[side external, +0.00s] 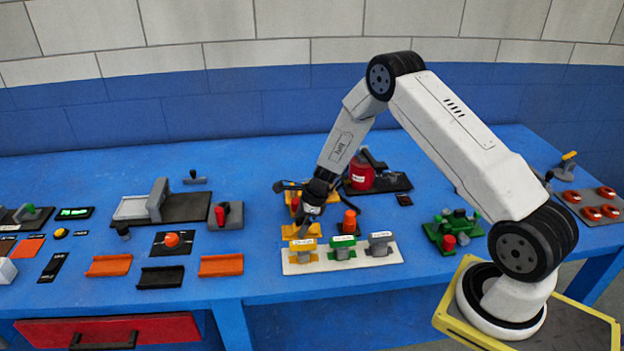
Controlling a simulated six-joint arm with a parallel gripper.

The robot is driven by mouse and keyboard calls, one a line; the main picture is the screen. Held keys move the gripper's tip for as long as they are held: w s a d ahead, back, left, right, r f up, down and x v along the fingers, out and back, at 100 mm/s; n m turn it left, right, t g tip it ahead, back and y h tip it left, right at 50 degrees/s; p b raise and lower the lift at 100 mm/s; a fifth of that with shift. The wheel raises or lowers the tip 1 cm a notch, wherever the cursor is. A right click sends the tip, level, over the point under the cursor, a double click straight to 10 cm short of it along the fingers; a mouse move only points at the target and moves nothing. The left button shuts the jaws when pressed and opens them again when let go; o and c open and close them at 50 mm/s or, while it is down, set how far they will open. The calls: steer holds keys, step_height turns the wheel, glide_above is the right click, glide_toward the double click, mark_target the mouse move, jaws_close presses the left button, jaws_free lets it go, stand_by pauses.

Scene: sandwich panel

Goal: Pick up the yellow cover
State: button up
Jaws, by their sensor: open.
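A yellow cover (302,244) with a pale label sits at the left end of a white panel (342,264) near the table's front edge. A green cover (342,241) and a grey cover (380,237) stand to its right on the same panel. My gripper (309,214) points down, open, above and slightly behind the yellow cover. It is over a yellow-orange fixture (293,232), which it partly hides. The exact gap between my fingertips and the things below is too small to tell.
A red cylinder (361,173) on a black base stands behind my gripper. A dark block with an orange-red knob (350,220) is close on its right. A green fixture (452,232) stands further right. Orange and black trays (160,277) lie left, with bare blue table between.

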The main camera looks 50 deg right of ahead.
stand_by(0.5)
jaws_close()
steer(key=shift+r, duration=0.1)
steer(key=shift+w+r, duration=0.1)
steer(key=shift+r, duration=0.7)
steer(key=s+r, duration=0.3)
steer(key=s, duration=0.1)
steer(key=s+a+r, duration=0.1)
steer(key=s+r, duration=0.3)
steer(key=s+a+r, duration=0.1)
steer(key=s+r, duration=0.2)
steer(key=s, duration=0.1)
steer(key=shift+s+a+r, duration=0.1)
steer(key=shift+r, duration=0.15)
steer(key=shift+s+a+r, duration=0.1)
steer(key=shift+s+r, duration=0.1)
steer(key=shift+s, duration=0.25)
steer(key=shift+s+a+r, duration=0.1)
steer(key=shift+s+r, duration=0.05)
steer(key=shift+s, duration=0.25)
